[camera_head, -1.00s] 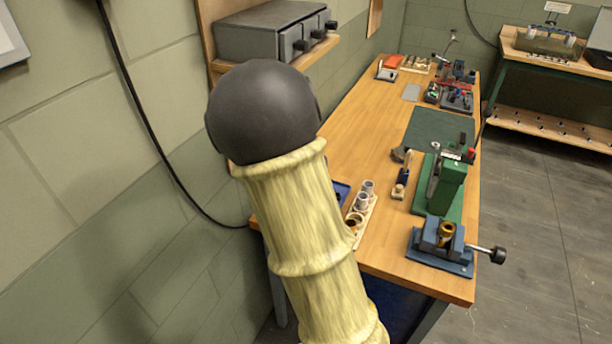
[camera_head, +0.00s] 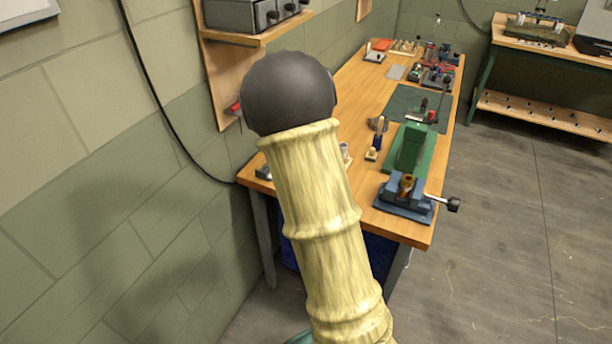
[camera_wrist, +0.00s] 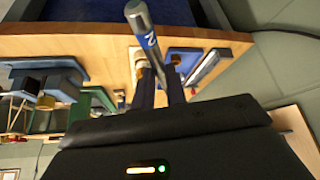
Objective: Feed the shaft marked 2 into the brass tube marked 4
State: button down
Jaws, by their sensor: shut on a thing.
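My gripper (camera_wrist: 162,88) shows only in the wrist view; in the head view my own arm hides it. It is shut on the shaft (camera_wrist: 138,17), a grey metal rod with a blue band marked 2. The shaft's free end sticks out past the fingers toward the camera, tilted. The brass tube (camera_head: 406,183) stands upright in a blue vise (camera_head: 403,200) at the bench's near right corner. In the wrist view the vise (camera_wrist: 62,84) is at the left, apart from the shaft. The mark 4 cannot be read.
A green fixture (camera_head: 411,150) stands just behind the vise. The vise's handle (camera_head: 453,204) juts past the wooden bench's (camera_head: 365,112) right edge. A shelf (camera_head: 262,32) hangs on the left wall.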

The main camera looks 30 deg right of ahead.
jog(key=s+a+f+n+y, duration=0.1)
jog(key=s+a+f+n, duration=0.2)
jog(key=a+f, duration=0.3)
jog(key=s+a+f+n+t+y, duration=0.1)
jog(key=a+f, duration=0.6)
jog(key=f, duration=0.8)
jog(key=shift+s+n+y, duration=0.6)
jog(key=shift+s+n, duration=0.5)
jog(key=shift+s, duration=0.05)
jog(key=shift+f, duration=0.1)
